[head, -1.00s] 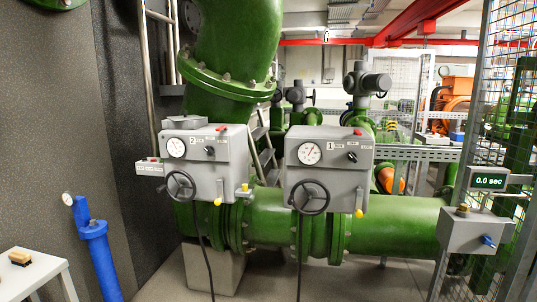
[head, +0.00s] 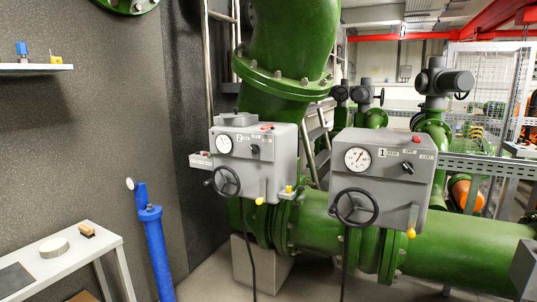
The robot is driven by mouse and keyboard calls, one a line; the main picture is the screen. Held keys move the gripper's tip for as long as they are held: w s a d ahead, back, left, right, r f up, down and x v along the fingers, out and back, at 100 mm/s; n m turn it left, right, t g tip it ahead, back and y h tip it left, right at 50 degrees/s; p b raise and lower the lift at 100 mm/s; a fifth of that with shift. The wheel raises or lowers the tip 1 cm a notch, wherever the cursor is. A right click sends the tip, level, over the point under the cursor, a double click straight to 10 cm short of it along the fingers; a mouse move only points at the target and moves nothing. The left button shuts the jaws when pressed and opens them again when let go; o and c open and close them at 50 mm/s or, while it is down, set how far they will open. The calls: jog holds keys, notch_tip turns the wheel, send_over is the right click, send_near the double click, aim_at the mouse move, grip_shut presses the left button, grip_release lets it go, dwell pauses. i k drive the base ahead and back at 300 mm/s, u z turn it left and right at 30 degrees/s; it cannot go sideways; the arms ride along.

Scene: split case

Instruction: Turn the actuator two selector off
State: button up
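The actuator two box (head: 268,170) is grey, marked with a 2, and sits on the green pipework at the middle of the head view. Its small black selector knob (head: 254,149) is on the front face, right of a round white gauge (head: 223,144). The knob's exact setting is too small to tell. A dark handwheel (head: 223,181) is on the lower left of its front. The similar actuator one box (head: 400,185), marked with a 1, stands to its right with its own black selector (head: 407,167). My gripper is not in view.
A white table (head: 30,265) with small items stands at lower left, beside a blue post (head: 155,255). A shelf (head: 30,67) is on the left wall. Cables hang below both boxes. Some grey floor shows in front.

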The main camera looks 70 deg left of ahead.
aim_at(254, 149)
jog(key=u, duration=0.05)
jog(key=k, duration=1.35)
jog(key=u, duration=1.4)
jog(key=i, duration=1)
jog(key=z, duration=0.05)
